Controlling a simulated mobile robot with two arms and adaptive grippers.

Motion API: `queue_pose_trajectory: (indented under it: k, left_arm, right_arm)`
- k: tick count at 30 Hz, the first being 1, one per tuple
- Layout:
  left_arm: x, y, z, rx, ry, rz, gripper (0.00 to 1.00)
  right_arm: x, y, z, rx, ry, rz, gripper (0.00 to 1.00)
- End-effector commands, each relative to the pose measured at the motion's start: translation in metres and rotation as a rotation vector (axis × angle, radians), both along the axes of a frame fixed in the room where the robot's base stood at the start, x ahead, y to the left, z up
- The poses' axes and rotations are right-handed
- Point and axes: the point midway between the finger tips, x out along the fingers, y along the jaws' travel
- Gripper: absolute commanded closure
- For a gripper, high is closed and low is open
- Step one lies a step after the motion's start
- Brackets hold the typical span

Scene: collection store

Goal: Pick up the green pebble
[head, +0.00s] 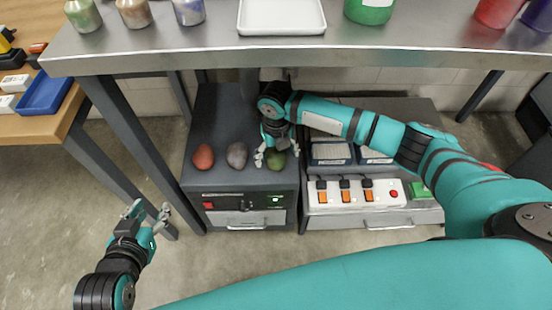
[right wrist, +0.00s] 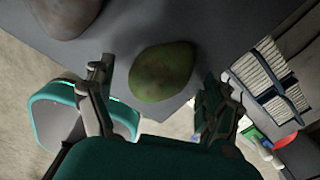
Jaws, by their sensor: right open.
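The green pebble (head: 277,160) lies on the dark cabinet top under the metal table in the head view. It also shows in the right wrist view (right wrist: 162,72), between the fingers. My right gripper (head: 271,157) is at the pebble, pointing down, with its fingers apart; in the right wrist view a finger stands on each side of the pebble, with a gap to the left finger. My left gripper (head: 148,214) is over the floor at the lower left, its fingers apart and empty.
A grey pebble (head: 237,155) and a red pebble (head: 203,157) lie left of the green one on the cabinet (head: 215,120). A power strip (head: 356,194) is at the right. The metal table (head: 200,52) overhangs the cabinet.

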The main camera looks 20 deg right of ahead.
Motion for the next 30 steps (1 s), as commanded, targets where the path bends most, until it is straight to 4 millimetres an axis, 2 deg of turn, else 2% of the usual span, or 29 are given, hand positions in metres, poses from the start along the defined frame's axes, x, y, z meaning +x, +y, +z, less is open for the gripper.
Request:
queue_pose_trajectory:
  k: [3,11,27,28,30]
  left_arm:
    - [0.0058,-0.0027,0.0058,-0.011,-0.044,-0.003,0.60]
    - [0.0067,-0.0031,0.0078,-0.013,-0.052,-0.004,0.60]
    - [0.0065,-0.0031,0.0071,-0.012,-0.050,-0.003,0.60]
    - [0.0065,-0.0031,0.0071,-0.012,-0.050,-0.003,0.60]
    - [0.0064,-0.0030,0.0071,-0.012,-0.049,-0.003,0.60]
  right_arm:
    - [-0.0002,-0.0002,-0.0057,-0.001,0.000,0.000,0.13]
    - [-0.0001,-0.0003,-0.0058,-0.001,0.000,0.000,0.15]
    - [0.0001,-0.0006,-0.0055,-0.001,0.000,-0.001,0.85]
    - [0.0001,-0.0006,-0.0055,-0.001,0.000,-0.001,0.89]
    - [0.0007,-0.0004,-0.0047,-0.001,-0.002,-0.001,0.89]
